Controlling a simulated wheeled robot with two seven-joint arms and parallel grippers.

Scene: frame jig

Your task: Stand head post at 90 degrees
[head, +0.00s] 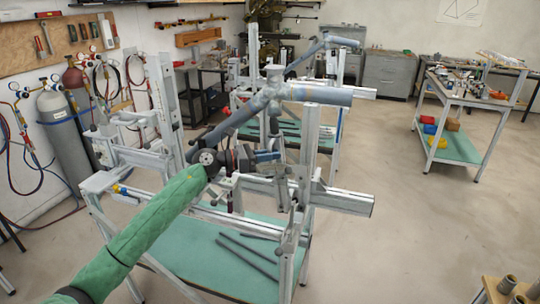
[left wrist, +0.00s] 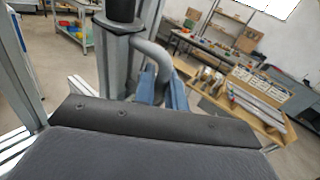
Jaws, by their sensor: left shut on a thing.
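The frame jig (head: 335,200) stands in the middle of the head view, built of silver slotted beams. A slotted post (head: 311,130) at its right end, which looks like the head post, appears near upright; I cannot read its exact angle. My left gripper (head: 268,157) reaches in from the left, beside this post and low on it. In the left wrist view the blue-grey fingers (left wrist: 163,96) are shut on a bent grey handle (left wrist: 158,62) that curves from the side of a grey upright (left wrist: 117,60). The grip contact is partly hidden. My right gripper is not in view.
Blue-grey frame tubes (head: 315,94) cross above my left gripper. Dark rods (head: 248,257) lie on the jig's green lower shelf (head: 195,252). A second jig stands close behind. Gas cylinders (head: 65,140) stand at left. Open floor (head: 430,230) lies to the right.

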